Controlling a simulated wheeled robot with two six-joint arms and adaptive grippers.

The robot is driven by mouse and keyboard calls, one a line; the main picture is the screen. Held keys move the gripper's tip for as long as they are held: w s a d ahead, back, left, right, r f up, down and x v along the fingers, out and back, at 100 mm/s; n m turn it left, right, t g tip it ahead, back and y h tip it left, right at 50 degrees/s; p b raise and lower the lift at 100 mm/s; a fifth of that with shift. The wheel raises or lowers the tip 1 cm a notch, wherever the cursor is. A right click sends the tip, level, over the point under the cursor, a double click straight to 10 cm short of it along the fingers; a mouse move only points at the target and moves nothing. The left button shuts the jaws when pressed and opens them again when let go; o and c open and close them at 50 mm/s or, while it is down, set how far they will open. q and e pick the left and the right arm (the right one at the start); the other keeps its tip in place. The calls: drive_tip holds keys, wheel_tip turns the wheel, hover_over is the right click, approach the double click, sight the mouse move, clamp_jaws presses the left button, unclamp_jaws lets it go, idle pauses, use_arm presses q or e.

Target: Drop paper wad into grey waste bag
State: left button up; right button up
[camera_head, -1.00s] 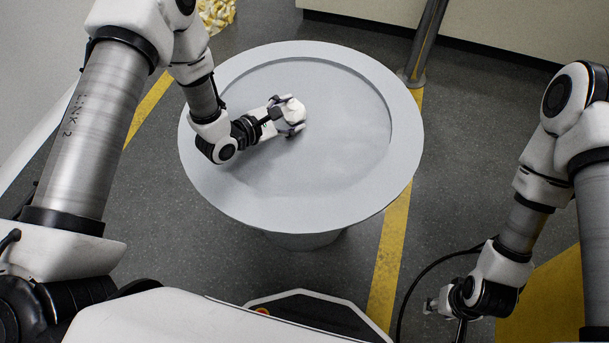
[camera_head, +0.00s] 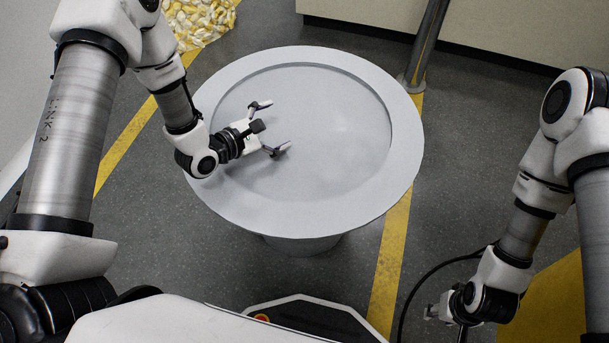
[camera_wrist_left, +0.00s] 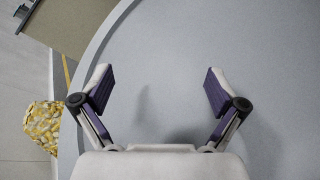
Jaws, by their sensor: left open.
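My left gripper (camera_head: 273,127) is open and empty over the left part of a round, pale grey table-like surface with a raised rim (camera_head: 403,150). In the left wrist view its two fingers (camera_wrist_left: 157,88) stand wide apart with only the plain grey surface beyond them. No paper wad shows in either current view. I see nothing that I can clearly identify as a grey waste bag. My right gripper (camera_head: 431,309) is low at the right, away from the round surface, and too small to read.
A yellow and white crumpled-looking patterned thing (camera_head: 200,22) lies on the floor at the upper left. A metal post (camera_head: 428,45) stands behind the round surface at the right. A pale wall or cabinet (camera_head: 500,28) is at the back. The round surface looks bare.

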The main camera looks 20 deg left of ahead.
use_arm(q)
drive_tip(key=v, duration=0.7)
drive_tip(key=shift+s, duration=0.2)
drive_tip(key=shift+r, duration=0.1)
